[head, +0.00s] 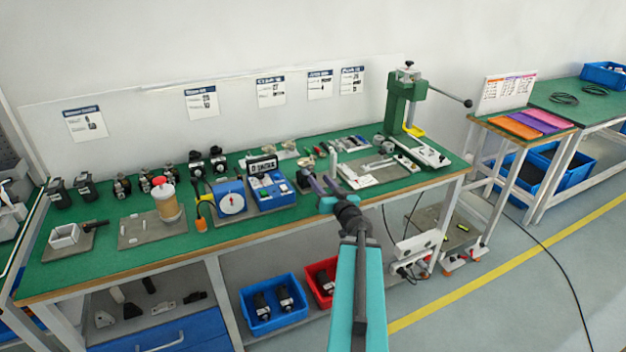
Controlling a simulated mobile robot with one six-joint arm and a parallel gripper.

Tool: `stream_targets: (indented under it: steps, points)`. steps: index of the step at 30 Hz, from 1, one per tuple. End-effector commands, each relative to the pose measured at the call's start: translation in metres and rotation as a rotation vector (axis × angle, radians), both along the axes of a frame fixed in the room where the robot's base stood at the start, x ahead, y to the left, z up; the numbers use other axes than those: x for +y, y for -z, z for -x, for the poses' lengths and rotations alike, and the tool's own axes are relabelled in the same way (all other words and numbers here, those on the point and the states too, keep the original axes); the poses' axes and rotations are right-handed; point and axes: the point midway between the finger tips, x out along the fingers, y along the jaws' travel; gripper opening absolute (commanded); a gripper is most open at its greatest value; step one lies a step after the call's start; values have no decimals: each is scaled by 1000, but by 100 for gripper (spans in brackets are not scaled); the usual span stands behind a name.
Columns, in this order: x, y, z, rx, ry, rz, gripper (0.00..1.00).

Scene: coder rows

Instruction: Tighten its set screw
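No set screw can be made out at this size, and which part "its" means cannot be told. Several dark motor-like units, one of them a black unit (60,193), stand along the back left of the green bench (270,222). My gripper (323,174) is over the front middle of the bench, left of a grey plate (368,170) with small metal parts and tools. Its two fingers look spread apart with nothing seen between them. My arm hides part of the bench's front edge.
A blue tester with a round dial (232,204) stands left of my gripper. A green press (402,100) with a long lever stands at the back right. A blue bin (273,310) and a red bin (320,284) sit below. A cable crosses the floor at right.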

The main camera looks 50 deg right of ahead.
Motion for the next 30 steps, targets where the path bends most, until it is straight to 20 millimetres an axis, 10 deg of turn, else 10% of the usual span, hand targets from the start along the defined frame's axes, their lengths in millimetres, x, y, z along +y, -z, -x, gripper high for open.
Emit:
stream_targets:
  steps: [30]
  points:
    - [-22, 0, -52, -1, 1, -1, 36]
